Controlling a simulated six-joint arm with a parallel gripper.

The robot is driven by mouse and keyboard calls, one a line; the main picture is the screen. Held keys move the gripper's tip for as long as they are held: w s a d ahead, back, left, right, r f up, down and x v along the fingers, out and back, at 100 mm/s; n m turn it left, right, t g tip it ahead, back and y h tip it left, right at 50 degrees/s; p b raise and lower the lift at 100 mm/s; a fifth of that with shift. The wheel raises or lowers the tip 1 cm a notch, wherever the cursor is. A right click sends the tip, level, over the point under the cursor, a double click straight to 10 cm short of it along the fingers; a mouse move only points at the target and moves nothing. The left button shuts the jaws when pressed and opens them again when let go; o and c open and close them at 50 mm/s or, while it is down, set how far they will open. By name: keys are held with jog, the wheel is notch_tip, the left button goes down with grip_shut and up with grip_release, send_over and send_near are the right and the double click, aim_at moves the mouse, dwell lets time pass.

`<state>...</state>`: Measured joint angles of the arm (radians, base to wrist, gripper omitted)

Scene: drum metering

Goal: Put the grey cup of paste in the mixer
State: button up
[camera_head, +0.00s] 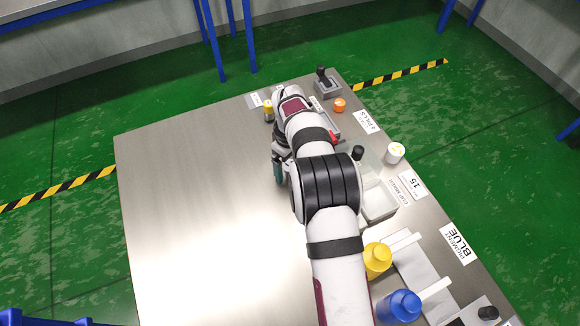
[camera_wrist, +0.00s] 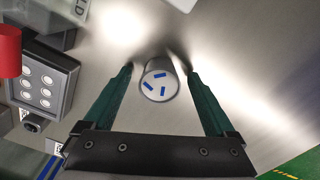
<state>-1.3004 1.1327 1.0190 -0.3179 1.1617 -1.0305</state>
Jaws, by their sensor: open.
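The grey cup (camera_wrist: 158,80), a small round cup with several blue marks on its light top, stands on the steel table in the wrist view. My gripper (camera_wrist: 158,70) has green fingers spread open, one on each side of the cup, with a visible gap at each side. In the head view my gripper (camera_head: 279,170) is low over the table, mostly hidden by my arm, and the cup is hidden there. The mixer (camera_head: 379,202) appears to be the light grey box at the label reading cup mixer, right of my arm and partly covered by it.
A yellow bottle (camera_head: 377,258) and a blue bottle (camera_head: 400,306) stand at the lower right. A white pot (camera_head: 395,153) and an orange-capped item (camera_head: 339,105) are along the right edge. A block with round wells (camera_wrist: 42,80) is left in the wrist view. The table's left side is bare.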

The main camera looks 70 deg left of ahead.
grip_shut()
dwell(0.4)
jog(key=shift+r, duration=0.1)
jog(key=r, duration=0.4)
jog(key=shift+w+d+r, duration=0.25)
jog(key=shift+w+r, duration=0.05)
jog(key=shift+w, duration=0.05)
jog(key=w+d+r, duration=0.6)
jog(key=w+d, duration=0.1)
jog(key=d, duration=0.1)
jog(key=w+d, duration=0.6)
jog(key=d, duration=0.3)
jog(key=w+d, duration=0.6)
jog(key=d, duration=0.4)
send_over(374, 202)
jog(key=shift+m, duration=0.3)
jog(key=f, duration=0.5)
jog(key=shift+d+f, duration=0.3)
jog(key=shift+a+f, duration=0.15)
jog(key=shift+f, duration=0.95)
jog(key=shift+a+f, duration=0.15)
jog(key=shift+f, duration=0.95)
